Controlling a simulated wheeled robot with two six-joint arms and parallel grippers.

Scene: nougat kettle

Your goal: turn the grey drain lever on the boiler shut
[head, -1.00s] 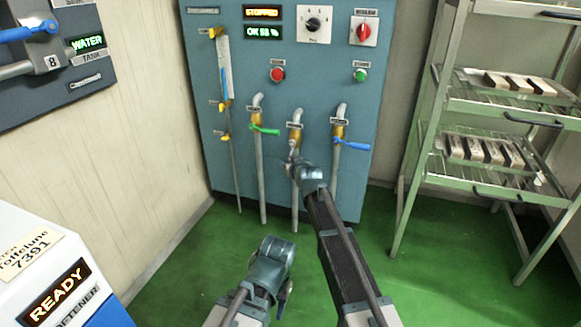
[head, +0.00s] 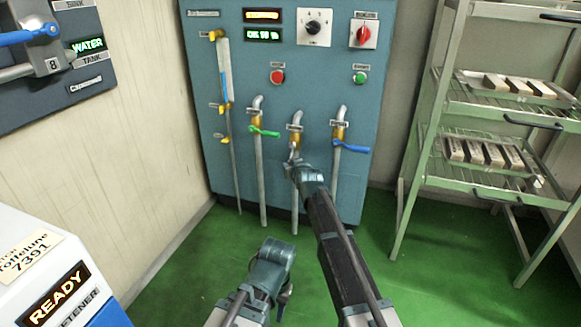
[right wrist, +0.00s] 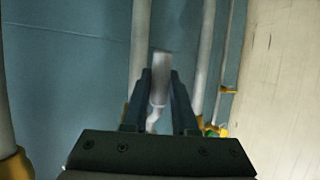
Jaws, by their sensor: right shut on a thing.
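The blue boiler panel (head: 300,90) stands ahead with three brass drain valves on grey pipes. The middle valve (head: 296,132) has the grey drain lever (right wrist: 160,72), which shows between the fingers in the right wrist view. In the head view my right gripper (head: 292,158) is in front of the middle pipe, just below that valve, and covers much of the lever. It is shut on the lever, which hangs down roughly along the pipe. My left gripper (head: 284,296) is low at the front, away from the boiler; its fingers are too unclear to judge.
The green lever (head: 264,131) is on the left pipe and the blue lever (head: 351,147) on the right pipe, both close by. A rack (head: 440,120) with trays stands at right. A white machine (head: 50,285) is at lower left. Green floor between is clear.

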